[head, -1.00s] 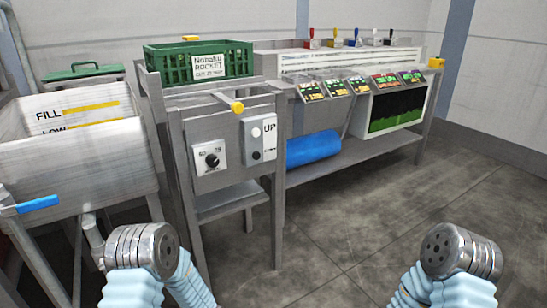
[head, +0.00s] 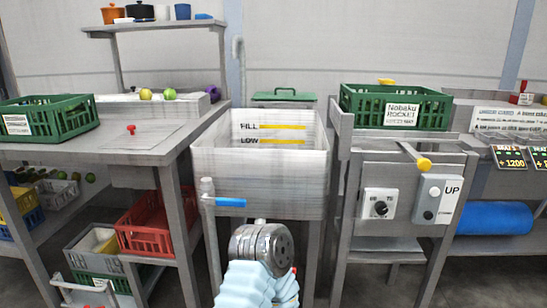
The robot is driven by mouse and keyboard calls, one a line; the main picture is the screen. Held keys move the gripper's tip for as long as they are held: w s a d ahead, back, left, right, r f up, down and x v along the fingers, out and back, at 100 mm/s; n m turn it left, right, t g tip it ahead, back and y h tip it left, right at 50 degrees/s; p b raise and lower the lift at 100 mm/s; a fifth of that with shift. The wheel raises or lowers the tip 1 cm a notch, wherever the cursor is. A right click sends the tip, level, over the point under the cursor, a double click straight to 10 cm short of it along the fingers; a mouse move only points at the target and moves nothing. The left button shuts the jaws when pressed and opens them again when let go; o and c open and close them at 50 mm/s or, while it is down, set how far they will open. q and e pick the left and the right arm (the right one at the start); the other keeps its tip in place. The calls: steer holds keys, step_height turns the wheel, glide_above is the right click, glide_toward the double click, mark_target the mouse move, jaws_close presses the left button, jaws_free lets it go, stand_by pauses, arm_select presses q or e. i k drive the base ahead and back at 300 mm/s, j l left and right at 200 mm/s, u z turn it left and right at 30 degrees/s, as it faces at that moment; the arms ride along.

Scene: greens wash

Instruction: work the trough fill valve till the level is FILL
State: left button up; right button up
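The valve is a grey pipe (head: 207,190) at the trough's front left with a blue lever (head: 230,202), which lies level and points right. One of my arms, blue-sleeved with a round metal joint, stands in front of the trough. No gripper fingers show; both grippers are out of view.
A green crate (head: 352,107) and a stand with a dial (head: 380,207) and UP switch box (head: 435,200) are to the right. A grey table (head: 95,150) with another green crate (head: 72,104) is to the left.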

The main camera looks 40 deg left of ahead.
mark_target(220, 201)
steer(key=u, duration=1.6)
